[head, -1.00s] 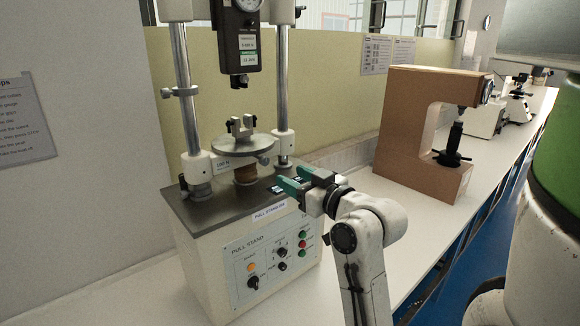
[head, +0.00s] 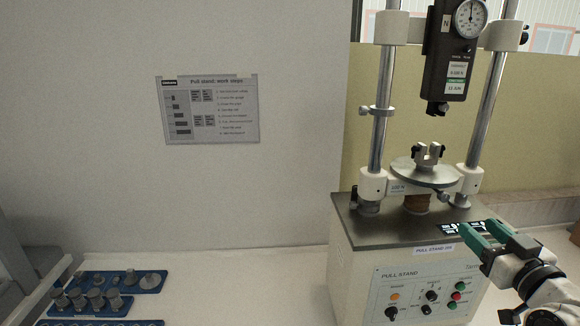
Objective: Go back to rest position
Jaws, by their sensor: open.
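My gripper (head: 482,233) is at the right of the head view, with teal fingers apart and nothing between them. It is near the right front edge of the pull stand's dark top plate, beside small black-and-white marked items (head: 462,228). I cannot tell whether it touches the plate. The pull stand (head: 408,275) has a front panel with knobs and buttons. A round platform (head: 425,173) with a small clamp stands on it, below a hanging force gauge (head: 455,55). Most of my arm is cut off at the lower right.
Blue trays (head: 150,284) with several grey metal fixtures lie on the bench at the lower left. A work-steps sheet (head: 210,109) hangs on the wall. The white bench (head: 240,290) between trays and stand is clear.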

